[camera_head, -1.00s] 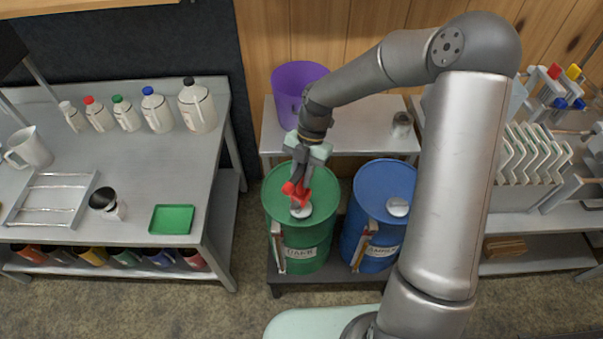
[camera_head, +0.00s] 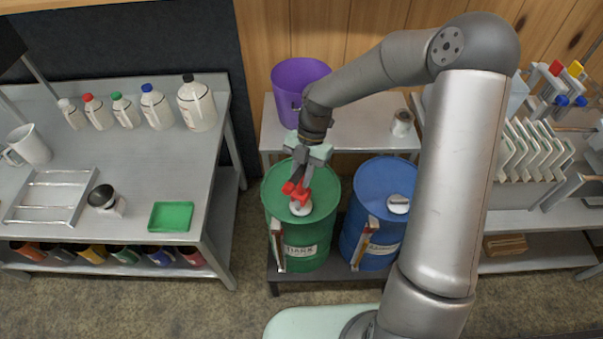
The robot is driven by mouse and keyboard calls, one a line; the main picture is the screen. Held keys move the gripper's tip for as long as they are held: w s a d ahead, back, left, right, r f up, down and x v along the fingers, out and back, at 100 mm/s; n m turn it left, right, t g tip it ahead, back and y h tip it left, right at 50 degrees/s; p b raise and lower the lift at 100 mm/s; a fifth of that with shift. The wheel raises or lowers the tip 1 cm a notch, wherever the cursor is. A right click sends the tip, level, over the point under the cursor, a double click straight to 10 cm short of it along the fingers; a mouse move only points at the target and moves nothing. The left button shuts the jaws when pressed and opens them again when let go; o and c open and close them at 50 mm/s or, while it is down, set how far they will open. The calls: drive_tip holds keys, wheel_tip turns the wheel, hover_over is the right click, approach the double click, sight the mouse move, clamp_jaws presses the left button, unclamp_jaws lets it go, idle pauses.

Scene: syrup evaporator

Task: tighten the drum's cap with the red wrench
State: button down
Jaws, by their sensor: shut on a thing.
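My gripper (camera_head: 304,176) is shut on the red wrench (camera_head: 296,191) and points down over the green drum (camera_head: 277,208). The lower end of the wrench is at the white cap (camera_head: 301,208) on the drum's top. Whether the wrench is fully seated on the cap cannot be told at this size. The cap is partly hidden by the wrench. A blue drum (camera_head: 375,179) with its own white cap (camera_head: 398,204) stands to the right, apart from the gripper.
A purple bucket (camera_head: 300,75) and a small jar (camera_head: 402,123) stand on the shelf table behind the drums. The left table holds several bottles (camera_head: 198,106), a green tray (camera_head: 171,217) and a metal rack (camera_head: 48,196). A rack of white plates (camera_head: 535,152) is at right.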

drive_tip(key=shift+f+b, duration=0.5)
drive_tip(key=shift+f, duration=0.45)
drive_tip(key=shift+f, duration=0.2)
drive_tip(key=shift+f+b, duration=0.35)
drive_tip(key=m, duration=0.2)
drive_tip(key=m+t+y, duration=0.1)
drive_tip(key=m, duration=0.2)
drive_tip(key=shift+s+d+t+y, duration=0.1)
drive_tip(key=shift+t+y, duration=0.2)
drive_tip(key=shift+m, duration=0.3)
